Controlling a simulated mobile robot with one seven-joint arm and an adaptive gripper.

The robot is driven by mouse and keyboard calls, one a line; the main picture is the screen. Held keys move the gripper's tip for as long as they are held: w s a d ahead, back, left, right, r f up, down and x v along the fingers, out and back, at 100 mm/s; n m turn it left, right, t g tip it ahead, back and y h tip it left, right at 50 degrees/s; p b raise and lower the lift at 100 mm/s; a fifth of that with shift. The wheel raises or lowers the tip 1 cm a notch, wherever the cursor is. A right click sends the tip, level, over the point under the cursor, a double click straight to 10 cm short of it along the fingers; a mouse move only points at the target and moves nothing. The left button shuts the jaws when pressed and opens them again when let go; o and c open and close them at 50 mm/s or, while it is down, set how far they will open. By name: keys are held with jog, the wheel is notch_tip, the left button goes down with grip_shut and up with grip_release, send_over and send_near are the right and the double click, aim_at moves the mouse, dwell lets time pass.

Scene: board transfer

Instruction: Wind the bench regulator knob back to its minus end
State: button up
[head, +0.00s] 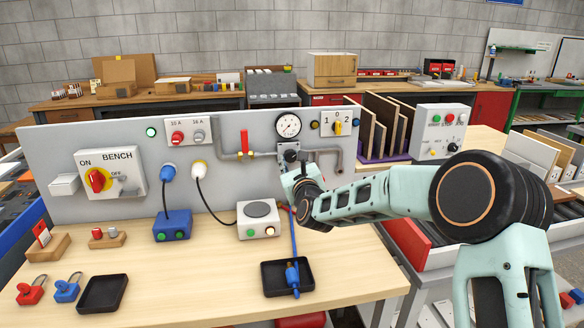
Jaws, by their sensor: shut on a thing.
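The bench regulator (289,146) is a grey block on the upright grey panel, under a round white pressure gauge (288,125) and joined to grey pipe. My gripper (291,161) is at the regulator's front, shut on its knob. My wrist and fingers hide most of the knob, so its turn position and its plus and minus marks cannot be read. The gauge needle is too small to read surely.
A red valve handle (244,142) is on the pipe to the left. Below stand a grey box with a round plate (258,219) and a black tray (268,284) holding a blue connector (292,276). A selector switch (337,122) sits to the right. The front bench (200,290) has clear room.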

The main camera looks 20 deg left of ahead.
jog(key=n+b, duration=0.4)
jog(key=b, duration=0.1)
jog(key=shift+f+n, duration=0.25)
jog(key=shift+n, duration=0.05)
jog(key=n+b, duration=0.4)
jog(key=shift+a+n, duration=0.1)
jog(key=shift+n, duration=0.2)
jog(key=n+b, duration=0.3)
jog(key=n, duration=0.1)
jog(key=shift+n, duration=0.3)
jog(key=n+b, duration=0.1)
jog(key=n, duration=0.3)
jog(key=n+b, duration=0.1)
jog(key=n, duration=0.4)
jog(key=n+b, duration=0.1)
jog(key=n, duration=0.4)
jog(key=n+b, duration=0.1)
jog(key=n, duration=0.4)
jog(key=shift+n, duration=0.4)
jog(key=shift+n+b, duration=0.55)
jog(key=shift+n, duration=1.75)
